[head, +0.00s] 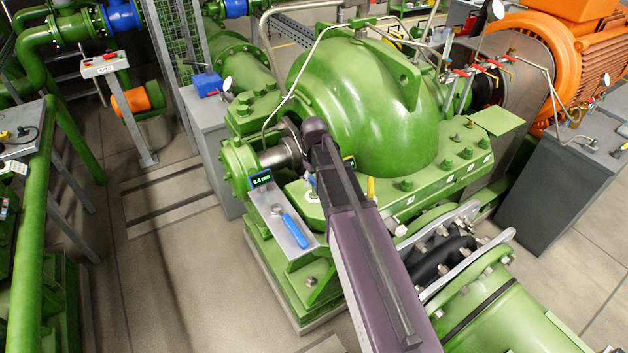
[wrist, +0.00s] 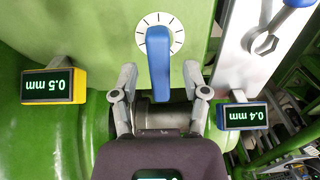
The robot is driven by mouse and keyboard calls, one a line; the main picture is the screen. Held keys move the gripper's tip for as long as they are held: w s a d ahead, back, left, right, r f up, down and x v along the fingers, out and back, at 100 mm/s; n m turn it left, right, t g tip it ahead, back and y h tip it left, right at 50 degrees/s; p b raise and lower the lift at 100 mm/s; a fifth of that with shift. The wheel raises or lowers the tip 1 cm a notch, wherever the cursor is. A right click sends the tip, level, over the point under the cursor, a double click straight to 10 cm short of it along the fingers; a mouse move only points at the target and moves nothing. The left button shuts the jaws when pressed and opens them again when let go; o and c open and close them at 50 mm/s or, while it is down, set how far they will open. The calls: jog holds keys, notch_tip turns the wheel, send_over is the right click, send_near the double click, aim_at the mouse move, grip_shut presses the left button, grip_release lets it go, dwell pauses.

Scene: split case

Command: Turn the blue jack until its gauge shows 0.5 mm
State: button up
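The blue jack (wrist: 158,62) is a long blue handle over a white dial with black tick marks, in the wrist view. In the head view, a small blue part (head: 309,181), seemingly this jack, shows beside my arm. My gripper (wrist: 160,70) is open; its fingers stand on either side of the handle, with a gap at each side. I cannot tell how deep they reach. The blue-framed gauge (wrist: 243,115) reads 0.4 mm, also in the head view (head: 260,179). A yellow-framed gauge (wrist: 53,86) reads 0.5 mm. My arm hides the gripper in the head view.
A blue-handled wrench (head: 294,231) lies on a pale metal plate (head: 265,203) beside the jack. The green pump casing (head: 365,100) rises behind my arm. A yellow handle (head: 370,188) stands to the right of my arm. Open floor lies at the left.

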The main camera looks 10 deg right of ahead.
grip_shut()
jog(key=shift+m, duration=0.3)
jog(key=shift+m, duration=3.2)
jog(key=shift+o, duration=0.8)
grip_release()
jog(key=shift+n, duration=0.3)
